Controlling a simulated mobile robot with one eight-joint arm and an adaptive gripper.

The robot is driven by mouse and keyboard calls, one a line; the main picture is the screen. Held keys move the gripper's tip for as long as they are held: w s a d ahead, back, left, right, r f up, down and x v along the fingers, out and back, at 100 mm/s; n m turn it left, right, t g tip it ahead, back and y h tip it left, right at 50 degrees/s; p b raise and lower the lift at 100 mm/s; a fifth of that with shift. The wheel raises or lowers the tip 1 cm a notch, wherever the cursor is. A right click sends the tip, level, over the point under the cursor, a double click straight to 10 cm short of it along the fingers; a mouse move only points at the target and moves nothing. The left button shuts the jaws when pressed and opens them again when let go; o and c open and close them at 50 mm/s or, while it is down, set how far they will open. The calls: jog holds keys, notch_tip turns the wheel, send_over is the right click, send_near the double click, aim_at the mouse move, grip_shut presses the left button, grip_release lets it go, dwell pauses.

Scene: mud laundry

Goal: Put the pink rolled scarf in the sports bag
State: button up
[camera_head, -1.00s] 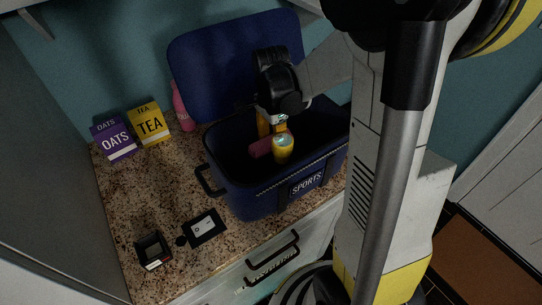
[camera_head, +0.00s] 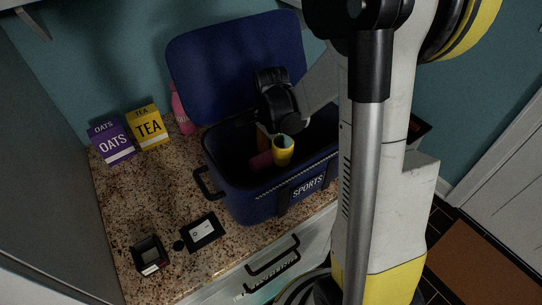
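The pink rolled scarf (camera_head: 262,160) is inside the open navy sports bag (camera_head: 230,186), below the rim and left of a yellow cylinder with a teal top (camera_head: 283,151). My gripper (camera_head: 264,140) reaches down into the bag from above, at the scarf. Its fingertips are mostly hidden by its black body and the yellow cylinder. The scarf has gone down together with the gripper, so the gripper appears shut on it. Whether the scarf touches the bag's floor is hidden in the dark interior.
The bag's raised lid (camera_head: 225,60) stands behind my gripper. Oats (camera_head: 113,146) and tea (camera_head: 149,128) boxes and a pink bottle (camera_head: 181,112) stand at the back left. A black card (camera_head: 203,232) and a small dark open box (camera_head: 150,254) lie on the counter (camera_head: 150,195) at the front left.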

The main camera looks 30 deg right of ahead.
notch_tip(320, 180, up, 12)
jog(key=p, duration=0.4)
jog(key=shift+r, duration=0.15)
dwell(0.6)
